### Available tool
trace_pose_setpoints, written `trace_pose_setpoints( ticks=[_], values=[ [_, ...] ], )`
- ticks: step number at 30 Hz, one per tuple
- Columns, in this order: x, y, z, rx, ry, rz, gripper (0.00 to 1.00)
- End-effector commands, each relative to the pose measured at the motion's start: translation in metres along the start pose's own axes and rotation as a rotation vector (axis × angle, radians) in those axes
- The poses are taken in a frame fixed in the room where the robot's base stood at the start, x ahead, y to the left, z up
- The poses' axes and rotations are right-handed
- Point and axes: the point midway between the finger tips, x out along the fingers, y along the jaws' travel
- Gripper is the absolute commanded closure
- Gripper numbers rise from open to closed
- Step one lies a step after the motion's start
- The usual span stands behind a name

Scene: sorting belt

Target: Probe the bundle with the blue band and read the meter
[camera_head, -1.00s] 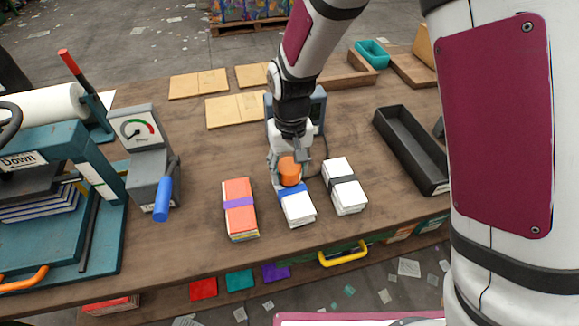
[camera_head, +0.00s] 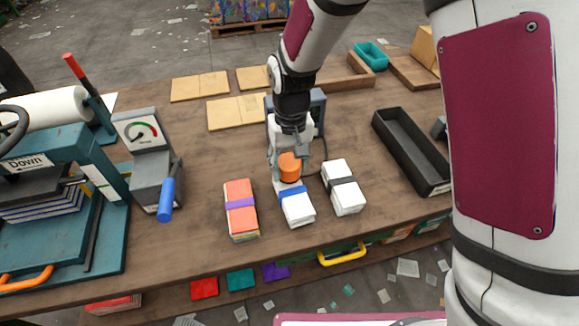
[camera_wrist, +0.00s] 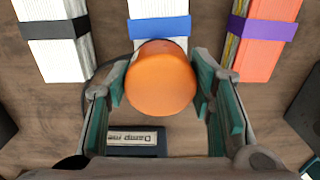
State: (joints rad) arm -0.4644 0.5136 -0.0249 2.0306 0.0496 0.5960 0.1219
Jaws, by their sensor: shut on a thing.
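The white paper bundle with the blue band (camera_head: 299,210) lies on the wooden table between two other bundles; it also shows at the top of the wrist view (camera_wrist: 158,10). My gripper (camera_head: 288,160) is shut on an orange rounded probe handle (camera_wrist: 160,78), at the far end of this bundle by the blue band. The probe's tip is hidden beneath the handle, so I cannot tell whether it touches the paper. The damp meter (camera_head: 318,106) stands behind my gripper, mostly hidden; the wrist view shows its partly cut label (camera_wrist: 137,141). Its reading is not visible.
A purple-banded bundle (camera_head: 241,220) lies left and a black-banded bundle (camera_head: 347,197) right, both close by. A grey gauge device (camera_head: 147,140) with a blue handle and a teal press (camera_head: 60,240) stand left. A black tray (camera_head: 408,150) lies right.

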Motion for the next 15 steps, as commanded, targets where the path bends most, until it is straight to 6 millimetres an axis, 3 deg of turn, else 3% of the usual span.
trace_pose_setpoints(
  ticks=[15],
  values=[
    [-0.040,-0.001,0.000,-0.001,0.003,0.000,0.84]
  ],
)
